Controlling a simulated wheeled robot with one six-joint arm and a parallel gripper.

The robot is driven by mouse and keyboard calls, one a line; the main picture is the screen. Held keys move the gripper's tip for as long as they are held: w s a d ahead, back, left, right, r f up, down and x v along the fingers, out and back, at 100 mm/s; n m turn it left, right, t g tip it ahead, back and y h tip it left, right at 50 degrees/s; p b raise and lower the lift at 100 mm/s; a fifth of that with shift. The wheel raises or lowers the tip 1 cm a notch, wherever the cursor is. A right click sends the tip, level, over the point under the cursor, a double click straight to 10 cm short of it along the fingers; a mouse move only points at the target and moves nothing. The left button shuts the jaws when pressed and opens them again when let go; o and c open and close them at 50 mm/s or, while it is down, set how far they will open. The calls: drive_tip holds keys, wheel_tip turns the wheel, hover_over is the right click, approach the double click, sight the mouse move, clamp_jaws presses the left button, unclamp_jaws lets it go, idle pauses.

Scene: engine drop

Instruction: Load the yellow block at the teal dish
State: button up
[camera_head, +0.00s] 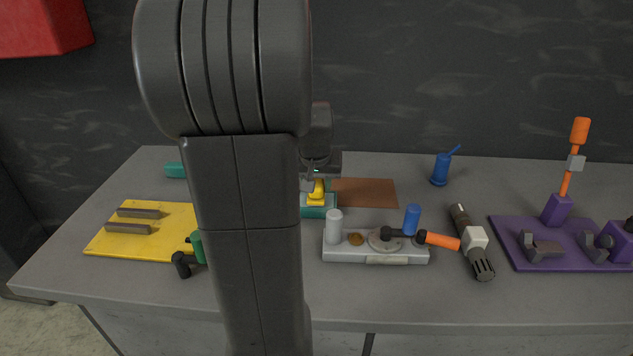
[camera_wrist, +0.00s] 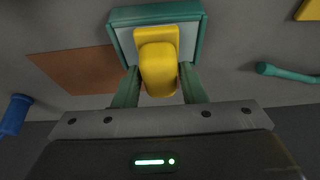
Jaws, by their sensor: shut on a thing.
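The yellow block (camera_head: 317,196) is at the teal dish (camera_head: 318,212), right of my dark arm in the head view. In the wrist view, the block (camera_wrist: 158,70) has a flat plate and a rounded part, and lies over the dish's pale floor. The dish rim (camera_wrist: 155,14) surrounds that floor on the far side and flanks. My gripper (camera_head: 316,181) is above the dish and shut on the yellow block. Whether the block touches the dish floor is hard to tell.
A brown mat (camera_head: 366,192) lies right of the dish. A grey fixture (camera_head: 376,254) with an orange-handled lever stands in front. A yellow board (camera_head: 165,241) is at left, a purple board (camera_head: 560,260) at right. A blue can (camera_head: 440,170) stands behind.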

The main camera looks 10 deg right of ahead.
drive_tip(key=shift+f+b, duration=0.4)
drive_tip(key=shift+f, duration=0.15)
idle(1.8)
drive_tip(key=shift+r+p, duration=2.75)
drive_tip(key=shift+r, duration=0.8)
